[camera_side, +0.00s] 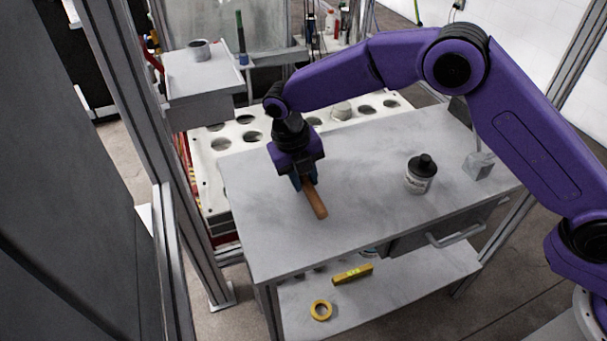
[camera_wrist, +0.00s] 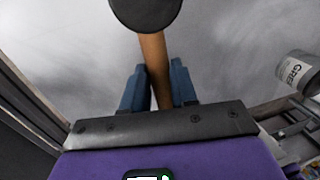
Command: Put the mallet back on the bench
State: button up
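The mallet has a wooden handle (camera_side: 315,201) and a dark round head. In the wrist view the head (camera_wrist: 146,12) is cut by the top edge, and the handle (camera_wrist: 155,62) runs down between the blue fingers of my gripper (camera_wrist: 159,82). The fingers lie against both sides of the handle. In the side view my gripper (camera_side: 304,183) points down over the left part of the grey bench (camera_side: 360,215). The handle sticks out toward the front; the head is hidden behind my gripper. I cannot tell whether the mallet touches the bench top.
A grease jar with a black lid (camera_side: 420,174) stands on the bench to the right. Yellow tape (camera_side: 321,310) and a yellow level (camera_side: 352,274) lie on the lower shelf. A white rack with round holes (camera_side: 222,144) is behind. The bench front is clear.

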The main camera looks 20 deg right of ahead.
jog(key=o, duration=0.3)
notch_tip(320, 180, up, 12)
jog(key=a, duration=0.2)
jog(key=shift+a, duration=0.2)
jog(key=shift+s+d+r, duration=0.1)
jog(key=shift+s, duration=0.05)
